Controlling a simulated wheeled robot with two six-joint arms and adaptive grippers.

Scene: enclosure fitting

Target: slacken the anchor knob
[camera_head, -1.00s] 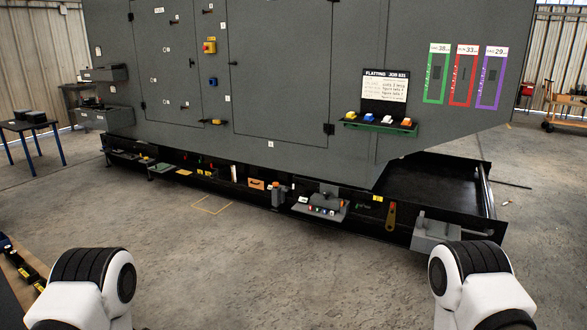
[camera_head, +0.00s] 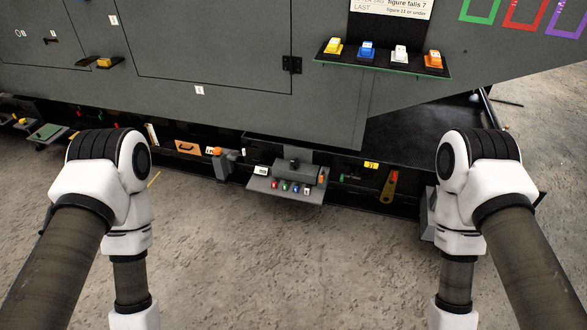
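I cannot say for certain which part is the anchor knob. A small dark knob-like part (camera_head: 294,163) stands on a grey fixture (camera_head: 312,194) low on the front of the enclosure, near the picture's middle. The fixture carries a white label and several small coloured pieces along its front. A grey block with an orange top (camera_head: 217,152) stands just left of it. Both my arms hang down at the left and right sides of the head view. Their grippers are below the picture's bottom edge, so neither shows.
The grey enclosure (camera_head: 200,50) fills the top. Its green-edged shelf (camera_head: 380,65) holds yellow, blue, white and orange blocks. A tan slotted lever (camera_head: 388,187) and a yellow tag (camera_head: 371,164) are right of the fixture. The concrete floor (camera_head: 270,265) between my arms is clear.

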